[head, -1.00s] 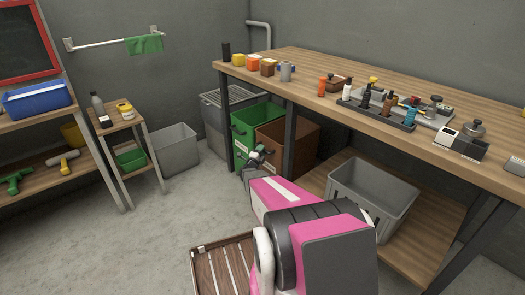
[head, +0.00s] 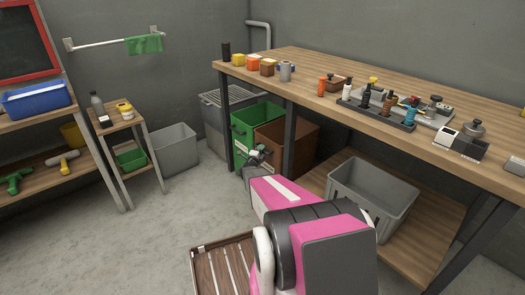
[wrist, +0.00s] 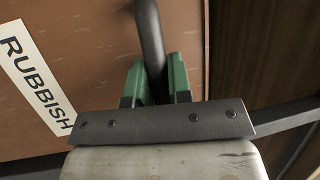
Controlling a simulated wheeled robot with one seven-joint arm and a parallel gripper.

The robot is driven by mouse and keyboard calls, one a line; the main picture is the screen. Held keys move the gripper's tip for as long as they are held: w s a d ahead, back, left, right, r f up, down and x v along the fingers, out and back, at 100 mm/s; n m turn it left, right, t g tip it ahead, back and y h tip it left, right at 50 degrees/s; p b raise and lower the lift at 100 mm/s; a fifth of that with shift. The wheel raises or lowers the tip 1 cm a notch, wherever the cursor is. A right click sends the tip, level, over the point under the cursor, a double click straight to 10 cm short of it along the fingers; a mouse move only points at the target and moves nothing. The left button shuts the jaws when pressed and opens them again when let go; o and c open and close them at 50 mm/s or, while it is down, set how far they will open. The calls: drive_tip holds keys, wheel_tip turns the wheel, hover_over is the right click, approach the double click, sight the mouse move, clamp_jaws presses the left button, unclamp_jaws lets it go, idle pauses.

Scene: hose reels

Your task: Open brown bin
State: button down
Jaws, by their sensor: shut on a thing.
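The brown bin (head: 271,142) stands under the workbench beside the green bin, partly behind a dark bench leg and my arm. In the wrist view its brown front (wrist: 85,60) fills the left and middle and carries a white "RUBBISH" label (wrist: 36,75). A dark bar-shaped handle (wrist: 150,45) runs up from between my gripper's green fingers. My gripper (wrist: 157,80) is shut on this handle, one finger on each side. In the head view my gripper (head: 258,157) is small, in front of the bins. How far the brown bin is open is unclear.
The green bin (head: 240,146) is directly left of the brown one. The workbench (head: 390,125) with tools on top overhangs the bins. A grey crate (head: 372,190) sits on its lower shelf at right. The floor (head: 150,225) at left is clear.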

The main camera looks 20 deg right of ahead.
drive_tip(key=s+a, duration=0.5)
drive_tip(key=a, duration=0.8)
drive_tip(key=s+a, duration=0.4)
drive_tip(key=a, duration=0.9)
drive_tip(key=shift+s+a, duration=0.25)
drive_tip(key=shift+s, duration=0.1)
drive_tip(key=c, duration=1.1)
unclamp_jaws()
drive_tip(key=shift+o, duration=0.2)
drive_tip(key=v, duration=1)
drive_tip(key=shift+s+a+f, duration=0.15)
drive_tip(key=shift+s+a, duration=0.1)
drive_tip(key=shift+a, duration=0.05)
